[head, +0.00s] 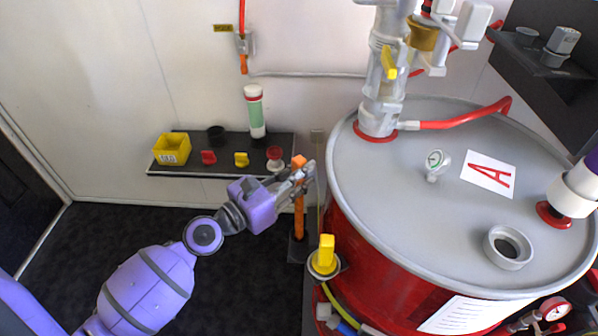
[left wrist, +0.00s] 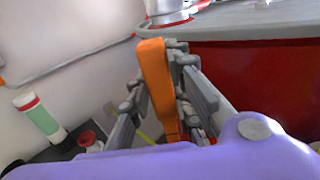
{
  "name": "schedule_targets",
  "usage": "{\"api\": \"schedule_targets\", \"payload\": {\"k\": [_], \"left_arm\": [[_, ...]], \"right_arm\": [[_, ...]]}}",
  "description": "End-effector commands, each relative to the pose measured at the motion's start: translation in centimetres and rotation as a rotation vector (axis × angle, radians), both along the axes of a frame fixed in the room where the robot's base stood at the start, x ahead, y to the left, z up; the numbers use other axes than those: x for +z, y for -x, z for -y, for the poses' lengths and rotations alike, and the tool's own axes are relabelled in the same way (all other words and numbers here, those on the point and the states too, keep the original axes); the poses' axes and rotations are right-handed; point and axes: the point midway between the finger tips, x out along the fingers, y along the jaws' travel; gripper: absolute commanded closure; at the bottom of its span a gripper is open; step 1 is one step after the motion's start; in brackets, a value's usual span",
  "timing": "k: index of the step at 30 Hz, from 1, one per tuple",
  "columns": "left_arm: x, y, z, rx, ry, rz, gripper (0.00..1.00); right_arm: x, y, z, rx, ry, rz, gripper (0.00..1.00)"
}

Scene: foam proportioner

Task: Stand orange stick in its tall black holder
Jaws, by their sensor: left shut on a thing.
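The orange stick (head: 299,218) stands about upright in the head view, left of the red drum. My left gripper (head: 304,174) is shut on it near its top, and the orange end shows above the fingers. In the left wrist view the stick (left wrist: 157,85) runs between the two grey fingers (left wrist: 163,100). A dark holder (head: 298,250) is low beside the drum, around or just behind the stick's lower end. I cannot tell whether the stick is inside it or in front of it. My right gripper is not in view.
The large red drum (head: 360,235) with a grey lid stands close right of the gripper. A yellow-handled valve (head: 326,250) is just right of the stick's lower end. Behind, a black shelf (head: 220,168) carries a yellow bin (head: 172,149) and a green-white tube (head: 255,112).

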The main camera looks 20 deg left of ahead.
Motion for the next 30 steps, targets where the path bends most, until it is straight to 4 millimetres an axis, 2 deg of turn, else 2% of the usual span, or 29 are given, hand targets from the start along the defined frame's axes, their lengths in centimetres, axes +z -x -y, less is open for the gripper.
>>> {"api": "schedule_targets", "payload": {"k": [6, 7, 12, 23, 26, 30], "left_arm": [[0.1, 0.0, 0.0, 0.0, 0.0, 0.002, 1.0], [0.1, 0.0, 0.0, 0.0, 0.0, 0.002, 0.8], [0.1, 0.0, 0.0, 0.0, 0.001, 0.002, 0.59], [0.0, 0.3, -0.2, 0.0, 0.0, -0.001, 0.59], [-0.1, 1.3, -0.7, 0.0, 0.0, -0.002, 0.59], [-0.1, 3.6, -2.0, 0.003, 0.002, -0.006, 0.59]], "right_arm": [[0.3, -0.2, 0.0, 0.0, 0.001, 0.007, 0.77], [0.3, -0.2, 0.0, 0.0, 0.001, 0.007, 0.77], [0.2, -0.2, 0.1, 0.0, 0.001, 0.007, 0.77], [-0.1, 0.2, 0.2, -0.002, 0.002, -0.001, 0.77], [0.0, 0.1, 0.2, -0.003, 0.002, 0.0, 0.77], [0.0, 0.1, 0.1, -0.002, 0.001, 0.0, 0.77]]}}
